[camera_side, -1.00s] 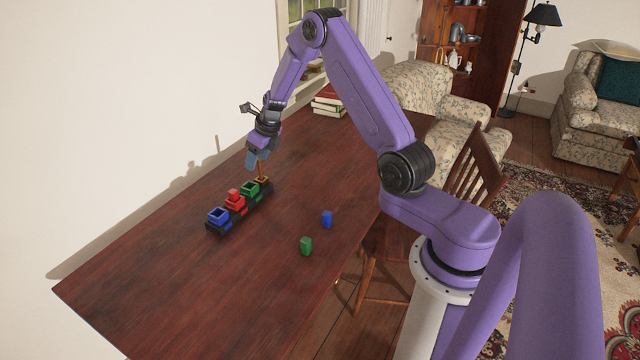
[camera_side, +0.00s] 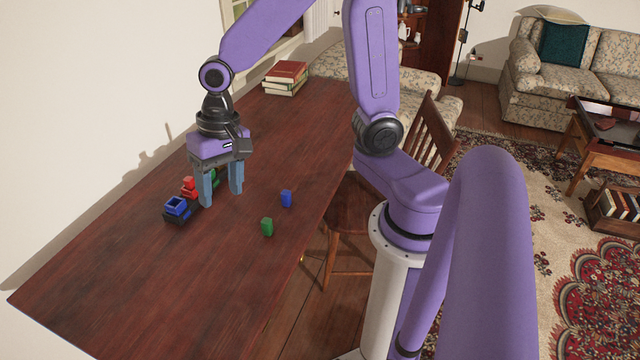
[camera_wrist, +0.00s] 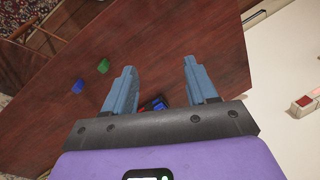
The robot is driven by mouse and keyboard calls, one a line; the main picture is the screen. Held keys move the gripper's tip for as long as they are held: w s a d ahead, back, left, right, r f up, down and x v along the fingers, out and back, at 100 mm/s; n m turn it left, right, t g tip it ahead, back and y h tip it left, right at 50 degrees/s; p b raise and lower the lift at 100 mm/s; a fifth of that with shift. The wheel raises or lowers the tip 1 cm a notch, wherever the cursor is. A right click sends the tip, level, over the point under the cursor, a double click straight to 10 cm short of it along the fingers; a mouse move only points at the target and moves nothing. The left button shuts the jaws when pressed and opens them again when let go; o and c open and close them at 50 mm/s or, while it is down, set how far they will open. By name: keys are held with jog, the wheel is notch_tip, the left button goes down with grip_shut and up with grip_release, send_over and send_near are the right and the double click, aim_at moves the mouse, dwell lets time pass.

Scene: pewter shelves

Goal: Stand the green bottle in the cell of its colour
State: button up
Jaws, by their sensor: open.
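The green bottle (camera_side: 267,227) stands upright on the table, right of and nearer than my gripper; it also shows in the wrist view (camera_wrist: 103,66). The cell rack (camera_side: 184,213) is left of and partly behind my gripper. Its green cell (camera_side: 213,178) is partly hidden by a finger. The blue cell (camera_side: 176,205) looks empty, and a red piece (camera_side: 189,187) shows at the red cell. My gripper (camera_side: 221,195) points down with fingers apart and nothing between them; its fingers also show in the wrist view (camera_wrist: 160,66). The far end of the rack is hidden.
A blue bottle (camera_side: 286,198) stands on the table just beyond the green one. Stacked books (camera_side: 286,78) lie at the table's far end. A wooden chair (camera_side: 340,215) is at the right edge. The near part of the table (camera_side: 150,290) is clear.

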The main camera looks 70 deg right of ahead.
jog(key=s+d+r+n, duration=0.1)
jog(key=s+d+n, duration=0.1)
jog(key=s+n, duration=0.6)
jog(key=s+d+r+n+h, duration=0.1)
jog(key=s+d+n, duration=0.1)
jog(key=s+n, duration=0.7)
jog(key=shift+s+g+h, duration=0.2)
jog(key=shift+g+h, duration=0.1)
